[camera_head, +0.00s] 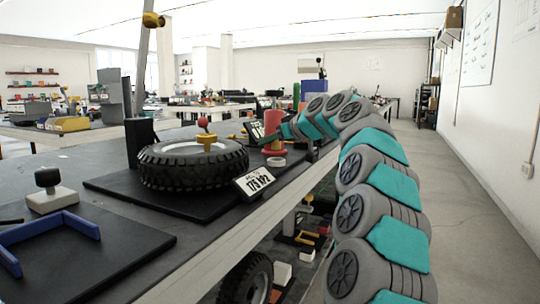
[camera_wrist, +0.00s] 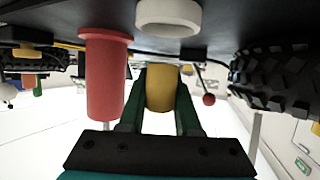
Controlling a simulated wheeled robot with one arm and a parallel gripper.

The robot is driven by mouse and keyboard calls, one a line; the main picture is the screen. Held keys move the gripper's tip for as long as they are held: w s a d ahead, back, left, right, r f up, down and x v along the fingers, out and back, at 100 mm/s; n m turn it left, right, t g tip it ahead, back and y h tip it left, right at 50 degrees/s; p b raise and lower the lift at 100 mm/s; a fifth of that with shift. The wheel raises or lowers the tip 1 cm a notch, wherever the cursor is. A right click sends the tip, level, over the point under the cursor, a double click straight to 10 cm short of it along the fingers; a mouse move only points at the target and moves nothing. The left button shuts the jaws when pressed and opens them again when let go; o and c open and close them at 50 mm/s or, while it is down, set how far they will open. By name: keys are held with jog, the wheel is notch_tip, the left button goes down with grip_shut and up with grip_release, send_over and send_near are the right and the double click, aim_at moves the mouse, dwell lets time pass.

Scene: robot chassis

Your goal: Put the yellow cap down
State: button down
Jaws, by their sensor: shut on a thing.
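The yellow cap (camera_wrist: 160,92) is a short cylinder between the two green fingers of my gripper (camera_wrist: 159,105) in the wrist view, where the scene appears upside down. My gripper is shut on it. In the head view, my gripper (camera_head: 266,139) reaches leftward over the bench, in front of the red cylinder (camera_head: 272,118). The cap cannot be made out clearly there. The cap's end lies close to the dark bench surface in the wrist view; I cannot tell whether they touch.
A red flanged cylinder (camera_wrist: 104,82) stands beside the cap, and a white ring (camera_wrist: 168,14) lies near it. A tyre (camera_head: 170,165) lies on a black board (camera_head: 110,184), with a pressure sign (camera_head: 254,181) in front. A red-balled lever (camera_wrist: 208,99) is close to my fingers.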

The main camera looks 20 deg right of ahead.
jog(key=shift+a+f+b, duration=0.1)
jog(key=shift+f+b, duration=0.2)
jog(key=shift+f, duration=1.6)
jog(key=shift+f+b, duration=0.35)
jog(key=shift+b, duration=0.05)
jog(key=shift+f, duration=0.1)
